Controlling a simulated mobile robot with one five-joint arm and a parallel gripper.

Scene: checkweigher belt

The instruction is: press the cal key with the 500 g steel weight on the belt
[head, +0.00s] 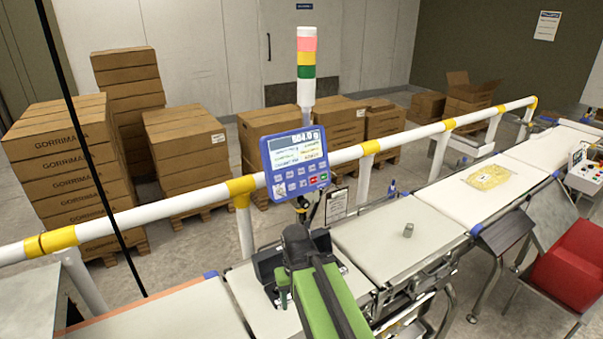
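The small grey steel weight (408,230) stands upright on the pale weighing belt (375,240), right of my arm. The blue control panel (294,160) is mounted at the rail, with a lit screen whose top line is a large reading in g, its digits not clear. Below the screen are rows of small keys (292,186), with a green and a red one at the right. The key labels are too small to read, so I cannot pick out the cal key. My gripper (297,234) is below the panel, apart from the keys; its fingers are not clear.
A white rail (340,157) with yellow joints runs behind the belts. A signal tower (307,65) rises behind the panel. A clear bag with yellow contents (488,177) lies on the belt farther right. A red bin (572,266) stands at the right. Cartons on pallets (65,165) stand behind.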

